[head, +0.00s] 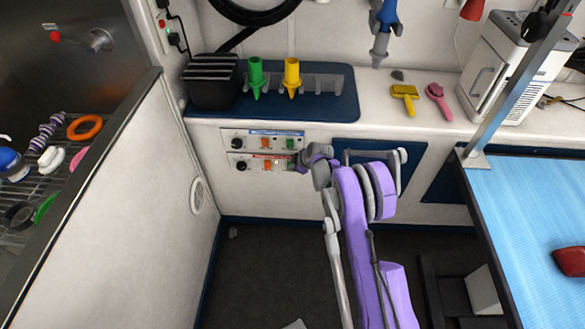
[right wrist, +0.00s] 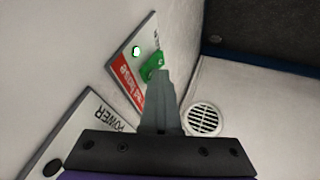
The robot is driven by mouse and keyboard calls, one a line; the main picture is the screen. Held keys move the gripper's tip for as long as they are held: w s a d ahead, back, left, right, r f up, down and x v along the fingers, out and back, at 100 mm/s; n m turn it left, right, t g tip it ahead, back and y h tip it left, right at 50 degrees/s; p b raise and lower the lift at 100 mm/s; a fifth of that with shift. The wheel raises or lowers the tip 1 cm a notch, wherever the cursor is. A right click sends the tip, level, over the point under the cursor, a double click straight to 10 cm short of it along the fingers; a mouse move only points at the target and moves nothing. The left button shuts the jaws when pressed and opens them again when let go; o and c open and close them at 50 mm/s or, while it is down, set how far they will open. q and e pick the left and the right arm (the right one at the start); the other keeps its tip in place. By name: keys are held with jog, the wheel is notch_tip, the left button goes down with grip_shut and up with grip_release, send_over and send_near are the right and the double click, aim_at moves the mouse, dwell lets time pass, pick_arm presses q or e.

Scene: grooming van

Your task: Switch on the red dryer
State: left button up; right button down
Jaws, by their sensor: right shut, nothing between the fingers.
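The red-labelled dryer panel (head: 258,164) is the lower of two control panels on the white cabinet front. It has a black knob, an orange switch and a green switch. My right gripper (head: 300,164) is at this panel's right end, fingers shut and empty. In the right wrist view, the gripper (right wrist: 160,80) points at the red-labelled panel (right wrist: 124,72). Its fingertips overlap the green switch (right wrist: 152,66); I cannot tell whether they touch it. A small round lamp (right wrist: 136,51) beside the switch looks bright whitish-green. My left gripper is not in view.
A blue-labelled panel (head: 278,139) sits just above. The counter holds a green nozzle (head: 256,76), a yellow nozzle (head: 291,76) and brushes. A grooming table (head: 530,215) stands at right, a partition wall at left. A panel marked POWER (right wrist: 82,128) shows in the wrist view.

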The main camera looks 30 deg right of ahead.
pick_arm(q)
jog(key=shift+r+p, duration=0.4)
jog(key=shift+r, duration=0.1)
pick_arm(e)
jog(key=shift+r, duration=0.75)
